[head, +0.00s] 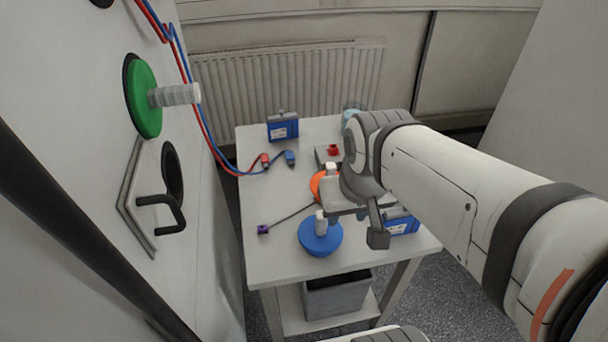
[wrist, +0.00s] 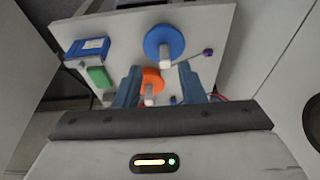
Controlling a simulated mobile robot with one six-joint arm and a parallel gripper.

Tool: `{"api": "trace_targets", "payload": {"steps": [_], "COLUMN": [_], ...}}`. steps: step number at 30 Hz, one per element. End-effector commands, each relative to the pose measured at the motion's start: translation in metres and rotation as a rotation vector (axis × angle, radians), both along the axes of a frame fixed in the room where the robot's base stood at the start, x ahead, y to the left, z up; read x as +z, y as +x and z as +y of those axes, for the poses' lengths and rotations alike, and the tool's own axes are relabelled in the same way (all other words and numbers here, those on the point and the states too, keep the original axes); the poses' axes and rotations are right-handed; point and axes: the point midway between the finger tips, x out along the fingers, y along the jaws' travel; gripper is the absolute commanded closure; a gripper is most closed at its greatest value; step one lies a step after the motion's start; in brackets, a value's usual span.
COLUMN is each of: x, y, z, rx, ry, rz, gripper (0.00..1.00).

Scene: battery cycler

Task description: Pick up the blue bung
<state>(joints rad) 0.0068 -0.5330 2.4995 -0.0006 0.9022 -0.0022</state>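The blue bung (head: 320,243), a round blue disc with a white upright handle, stands near the front edge of the white table. In the wrist view the blue bung (wrist: 158,37) shows beyond the fingertips. My gripper (wrist: 160,72) is open and empty, with its two blue-grey fingers spread apart. In the wrist view the orange bung (wrist: 152,80) appears between the fingers.
A blue battery (head: 402,225) is partly hidden by my gripper; another battery (head: 283,128) stands at the back. A purple-ended cable (head: 263,229) lies left of the bung. Red (head: 265,160) and blue (head: 290,158) connectors lie farther back. A green bung (head: 143,98) is on the left wall.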

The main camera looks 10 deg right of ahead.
Motion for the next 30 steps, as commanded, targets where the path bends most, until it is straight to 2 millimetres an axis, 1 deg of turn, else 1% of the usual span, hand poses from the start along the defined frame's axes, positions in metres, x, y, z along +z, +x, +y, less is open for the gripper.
{"api": "trace_targets", "payload": {"steps": [1, 4, 6, 8, 11, 14, 15, 18, 21, 25, 30], "x": [0.0, -0.002, -0.006, -0.012, -0.027, -0.048, -0.058, -0.082, -0.105, -0.125, -0.141], "y": [0.0, 0.004, 0.011, 0.021, 0.044, 0.07, 0.08, 0.102, 0.119, 0.132, 0.139], "z": [0.0, 0.0, 0.0, 0.001, 0.001, 0.001, 0.001, 0.002, 0.002, 0.003, 0.003], "rx": [0.0, 0.007, 0.02, 0.048, 0.092, 0.147, 0.169, 0.219, 0.263, 0.301, 0.32], "ry": [0.0, -0.002, -0.005, -0.009, -0.018, -0.027, -0.03, -0.036, -0.039, -0.041, -0.042], "rz": [0.0, 0.008, 0.023, 0.043, 0.087, 0.135, 0.154, 0.195, 0.23, 0.258, 0.273], "gripper": [0.6, 0.52, 0.49, 0.49, 0.49, 0.49, 0.49, 0.49, 0.49, 0.49, 0.49]}}
